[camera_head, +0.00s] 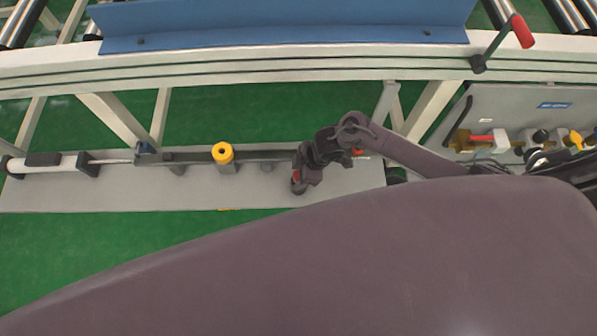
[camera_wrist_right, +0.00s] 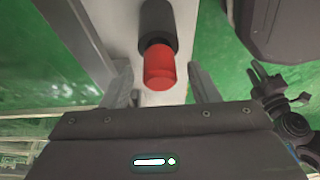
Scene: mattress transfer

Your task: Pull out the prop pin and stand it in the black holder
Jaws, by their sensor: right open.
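A red-topped piece, which looks like the prop pin (camera_wrist_right: 160,70), shows in the wrist view with its red end at a dark cylinder that looks like the black holder (camera_wrist_right: 157,24). In the head view the red (camera_head: 296,177) and the dark cylinder (camera_head: 298,188) show at the lower left of my right gripper (camera_head: 306,168). My right gripper is open, with one finger on each side of the red end in the wrist view and gaps between. How deep the pin sits is hidden. My left gripper is not in view.
A yellow-topped post (camera_head: 222,153) stands by the long dark bar (camera_head: 265,155) on the grey plate (camera_head: 100,197). A white cylinder (camera_head: 48,165) lies at the left. A white rail (camera_head: 250,68) runs behind. A panel with coloured valves (camera_head: 495,140) is at the right.

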